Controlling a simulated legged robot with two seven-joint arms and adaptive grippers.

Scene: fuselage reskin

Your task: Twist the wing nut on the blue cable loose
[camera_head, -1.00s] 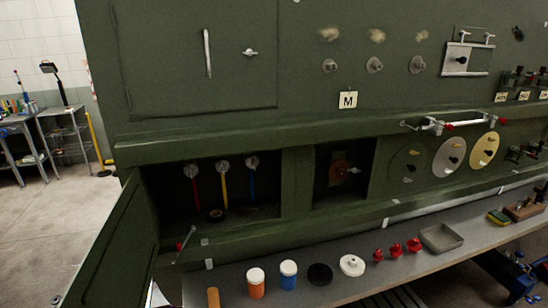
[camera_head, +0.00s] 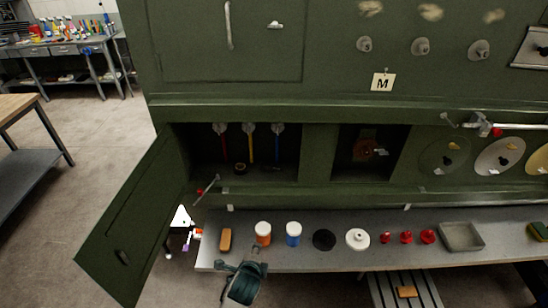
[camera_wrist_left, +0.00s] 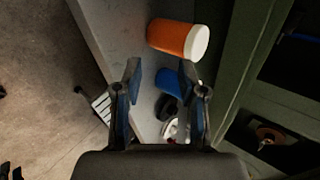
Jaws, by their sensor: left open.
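The blue cable (camera_head: 277,150) hangs in the open left compartment of the green fuselage panel, right of a yellow and a red cable. A grey wing nut (camera_head: 277,128) sits at its top end; its wings are too small to make out. My left gripper (camera_head: 241,267) is low in front of the shelf, well below and apart from the cable. In the left wrist view its two fingers (camera_wrist_left: 160,78) are apart with nothing between them. A dark blue strip (camera_wrist_left: 298,38) shows at the upper right there; I cannot tell if it is the cable. My right gripper is out of view.
The shelf (camera_head: 440,262) holds an orange jar (camera_head: 263,234), a blue jar (camera_head: 293,234), discs, red knobs and a grey tray (camera_head: 461,237). An open green door (camera_head: 130,225) stands left of the compartment. A small lever (camera_head: 207,186) sticks out at its lower left corner.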

